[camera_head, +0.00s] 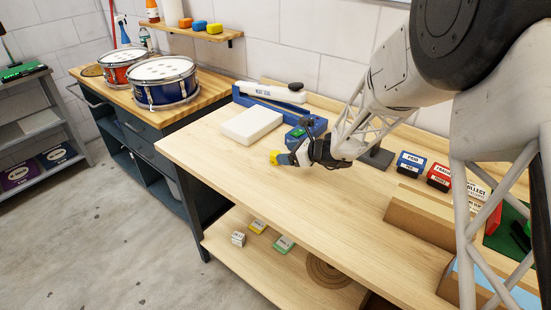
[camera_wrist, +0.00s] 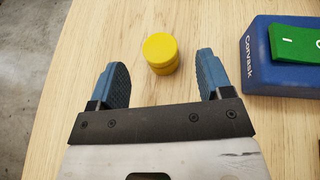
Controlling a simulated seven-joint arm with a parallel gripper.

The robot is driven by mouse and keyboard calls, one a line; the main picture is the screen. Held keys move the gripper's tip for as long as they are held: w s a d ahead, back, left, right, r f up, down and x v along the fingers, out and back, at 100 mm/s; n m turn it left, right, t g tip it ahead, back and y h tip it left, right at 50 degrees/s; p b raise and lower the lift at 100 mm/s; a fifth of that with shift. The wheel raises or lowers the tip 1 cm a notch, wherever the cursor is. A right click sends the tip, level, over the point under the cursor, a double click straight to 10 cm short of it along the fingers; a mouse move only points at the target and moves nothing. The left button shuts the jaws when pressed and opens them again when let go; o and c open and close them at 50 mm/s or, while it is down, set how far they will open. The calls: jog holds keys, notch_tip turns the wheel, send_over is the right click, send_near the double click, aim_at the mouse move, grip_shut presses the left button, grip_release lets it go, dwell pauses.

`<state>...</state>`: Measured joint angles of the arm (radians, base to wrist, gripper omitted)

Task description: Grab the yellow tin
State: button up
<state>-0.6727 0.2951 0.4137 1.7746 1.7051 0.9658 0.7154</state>
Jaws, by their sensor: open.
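The yellow tin (camera_wrist: 161,53) is a short round yellow can standing upright on the wooden bench. In the wrist view it stands ahead of my gripper (camera_wrist: 163,80), near the line midway between the two blue fingers, mostly beyond their tips. My gripper is open and nothing is between its pads. In the head view the yellow tin (camera_head: 274,157) shows just left of my gripper (camera_head: 286,159), partly hidden by it. I cannot tell from these frames how high the fingers are above the bench.
A blue box with a green switch (camera_wrist: 285,60) stands close to the right of the tin. A white block (camera_head: 251,125) and a blue heat sealer (camera_head: 270,95) lie behind. Blue and red stamp boxes (camera_head: 411,164) stand to the right. The bench in front is clear.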

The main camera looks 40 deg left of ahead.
aim_at(274, 153)
jog(key=shift+x, duration=2.55)
jog(key=c, duration=1)
jog(key=shift+r, duration=0.15)
jog(key=shift+r, duration=1.55)
jog(key=shift+s+d+r, duration=0.1)
jog(key=shift+s+d, duration=0.15)
jog(key=s+d, duration=0.3)
jog(key=d, duration=0.1)
jog(key=s+d+r, duration=0.1)
jog(key=s+d, duration=0.6)
jog(key=shift+d+r, duration=0.2)
jog(key=shift+d, duration=0.15)
